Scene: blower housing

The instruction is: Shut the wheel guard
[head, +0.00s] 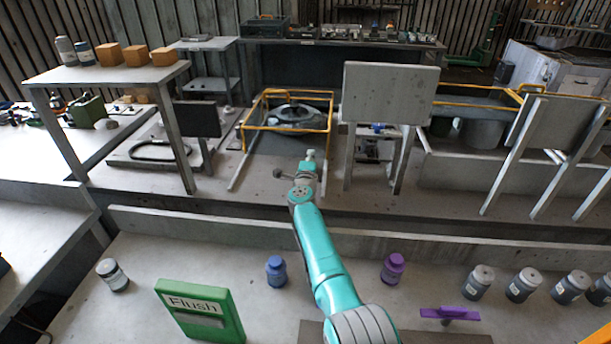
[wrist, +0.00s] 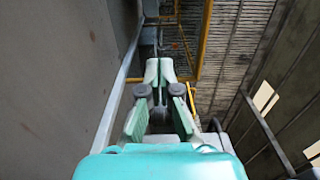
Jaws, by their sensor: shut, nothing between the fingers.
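A yellow tube frame (head: 285,129), which looks like the wheel guard, stands around a grey rounded housing (head: 291,114) in the middle of the head view. Whether it is open or shut is hard to tell. My gripper (head: 310,155) is in front of the frame's lower right, with its tip pointing toward it. In the wrist view my gripper (wrist: 160,70) has its fingertips together and holds nothing. Yellow bars (wrist: 206,38) show beyond the fingertips there, apart from them as far as I can see.
A grey panel on legs (head: 388,92) stands right of the frame, and a dark panel (head: 196,119) stands left. On the near bench are a green Flush box (head: 200,312), a blue bottle (head: 276,270) and a purple bottle (head: 393,268). A low ledge (head: 180,222) crosses behind them.

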